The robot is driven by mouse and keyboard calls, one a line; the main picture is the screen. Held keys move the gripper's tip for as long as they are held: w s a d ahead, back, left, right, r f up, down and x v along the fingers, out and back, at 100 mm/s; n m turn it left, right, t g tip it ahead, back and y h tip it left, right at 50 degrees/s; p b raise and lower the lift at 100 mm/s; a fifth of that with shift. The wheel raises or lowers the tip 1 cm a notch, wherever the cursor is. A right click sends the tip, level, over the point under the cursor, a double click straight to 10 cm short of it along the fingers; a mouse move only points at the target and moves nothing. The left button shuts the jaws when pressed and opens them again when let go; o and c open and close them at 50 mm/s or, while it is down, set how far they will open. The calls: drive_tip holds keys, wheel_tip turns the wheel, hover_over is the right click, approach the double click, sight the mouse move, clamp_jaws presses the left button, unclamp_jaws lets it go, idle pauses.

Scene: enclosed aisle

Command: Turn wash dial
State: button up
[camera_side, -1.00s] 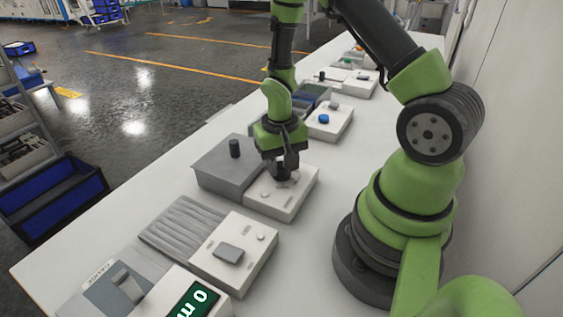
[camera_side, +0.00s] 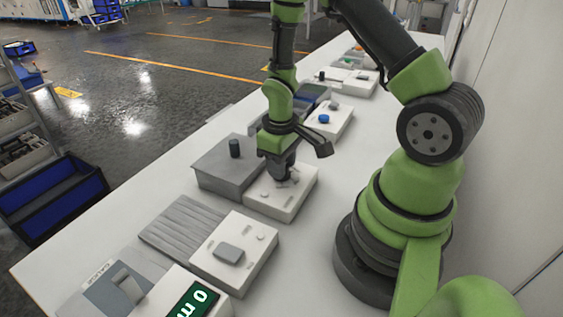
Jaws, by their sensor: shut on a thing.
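The wash dial's unit is most likely the white box (camera_side: 278,208) in the middle of the white table, joined to a grey box (camera_side: 222,172) with a dark upright post (camera_side: 235,148). My gripper (camera_side: 284,178) points down over the far part of the white box's top. It is shut on the dial there, which the fingers mostly hide; a small grey bit shows beside them. A small pale button (camera_side: 264,195) sits on the same top, nearer the camera.
Nearer on the table (camera_side: 130,225) are a ribbed grey panel (camera_side: 185,228), a white box with a grey rocker (camera_side: 229,253) and a green display (camera_side: 188,306). Behind my gripper stands a box with a blue knob (camera_side: 324,119). A wall (camera_side: 510,150) is at the right.

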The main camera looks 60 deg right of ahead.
drive_tip(key=shift+w, duration=0.1)
idle(0.3)
drive_tip(key=o, duration=0.9)
wheel_tip(320, 180, up, 10)
drive_tip(key=shift+a+f, duration=0.1)
